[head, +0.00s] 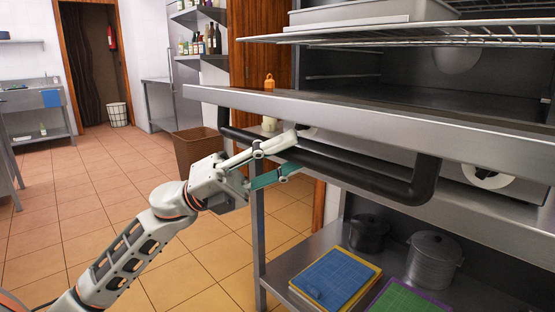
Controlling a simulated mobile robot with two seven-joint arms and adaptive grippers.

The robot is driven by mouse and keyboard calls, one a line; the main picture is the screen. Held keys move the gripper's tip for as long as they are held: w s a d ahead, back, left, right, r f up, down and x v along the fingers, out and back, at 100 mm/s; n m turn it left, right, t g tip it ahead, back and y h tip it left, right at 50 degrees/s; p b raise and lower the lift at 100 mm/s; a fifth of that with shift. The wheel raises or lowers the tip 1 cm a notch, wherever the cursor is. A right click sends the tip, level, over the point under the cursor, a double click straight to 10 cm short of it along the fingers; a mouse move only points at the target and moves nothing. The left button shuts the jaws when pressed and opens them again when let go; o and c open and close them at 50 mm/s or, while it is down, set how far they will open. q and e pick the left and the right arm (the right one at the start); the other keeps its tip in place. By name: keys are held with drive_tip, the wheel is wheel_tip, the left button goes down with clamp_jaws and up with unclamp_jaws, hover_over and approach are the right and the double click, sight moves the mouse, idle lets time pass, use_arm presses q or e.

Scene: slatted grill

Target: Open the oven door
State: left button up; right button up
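The oven door (330,112) is a long steel panel folded down about level, in front of the open oven cavity (440,95). Its black bar handle (413,186) hangs below the panel. My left gripper (297,154) comes in from the left at the handle's left part. Its two fingers are spread, one higher and one lower, with the lower finger looking teal. The handle bar seems to lie between or just behind the fingers; I cannot tell whether they touch it. My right gripper is not in view.
A wire rack (390,33) juts out above the door. Below is a steel shelf (285,268) with pots (433,260) and cutting boards (335,278). A control knob (487,177) sits behind the handle. A brown bin (196,150) stands behind my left arm. The tiled floor at left is clear.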

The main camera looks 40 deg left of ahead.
use_arm(q)
drive_tip(key=v, duration=1.2)
